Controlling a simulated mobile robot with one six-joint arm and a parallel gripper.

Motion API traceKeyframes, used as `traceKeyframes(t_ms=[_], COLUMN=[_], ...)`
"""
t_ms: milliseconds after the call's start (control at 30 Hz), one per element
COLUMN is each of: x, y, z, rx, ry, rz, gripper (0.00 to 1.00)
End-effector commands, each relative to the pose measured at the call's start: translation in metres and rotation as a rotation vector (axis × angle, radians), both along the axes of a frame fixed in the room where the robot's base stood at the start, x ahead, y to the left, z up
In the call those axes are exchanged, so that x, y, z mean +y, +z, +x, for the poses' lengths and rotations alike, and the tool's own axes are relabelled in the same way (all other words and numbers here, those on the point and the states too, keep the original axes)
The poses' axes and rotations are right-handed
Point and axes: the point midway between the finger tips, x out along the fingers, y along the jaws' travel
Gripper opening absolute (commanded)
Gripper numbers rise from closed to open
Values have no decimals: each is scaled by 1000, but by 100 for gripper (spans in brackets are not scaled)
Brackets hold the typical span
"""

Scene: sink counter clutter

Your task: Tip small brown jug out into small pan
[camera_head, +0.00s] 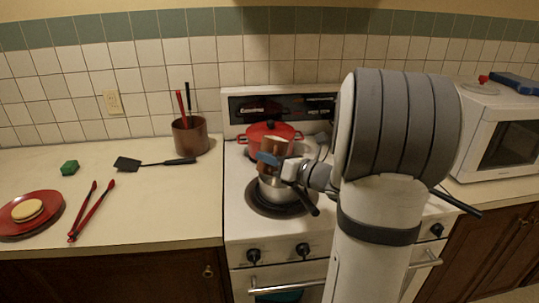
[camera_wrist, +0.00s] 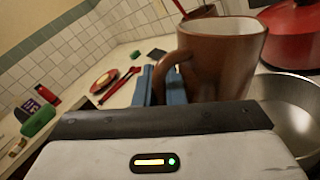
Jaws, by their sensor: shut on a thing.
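The small brown jug (camera_head: 275,147) is above the stove's front left burner and looks close to upright. In the wrist view the jug (camera_wrist: 225,60) shows its open rim and its handle toward my gripper; its contents cannot be seen. My gripper (camera_head: 268,160) is shut on the jug, its blue fingers (camera_wrist: 165,85) at the handle side. The small pan (camera_head: 272,190), silver with a black handle, sits on the front left burner just below the jug. It also shows at the right of the wrist view (camera_wrist: 292,112), partly hidden by the jug and my gripper.
A red lidded pot (camera_head: 270,130) stands close behind on the back burner. A brown crock with utensils (camera_head: 190,135), a black spatula (camera_head: 150,163), red tongs (camera_head: 90,212), a green sponge (camera_head: 69,167) and a red plate (camera_head: 50,200) are on the left counter. A microwave (camera_head: 505,135) stands right.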

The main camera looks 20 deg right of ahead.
Motion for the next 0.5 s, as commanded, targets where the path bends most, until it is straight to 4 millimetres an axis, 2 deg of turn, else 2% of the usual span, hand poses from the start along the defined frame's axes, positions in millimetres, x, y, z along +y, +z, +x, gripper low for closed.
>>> traceKeyframes(t_ms=[500], x=[-1], y=[13], z=[0], rx=[68], ry=[-1], rz=[112], gripper=[0])
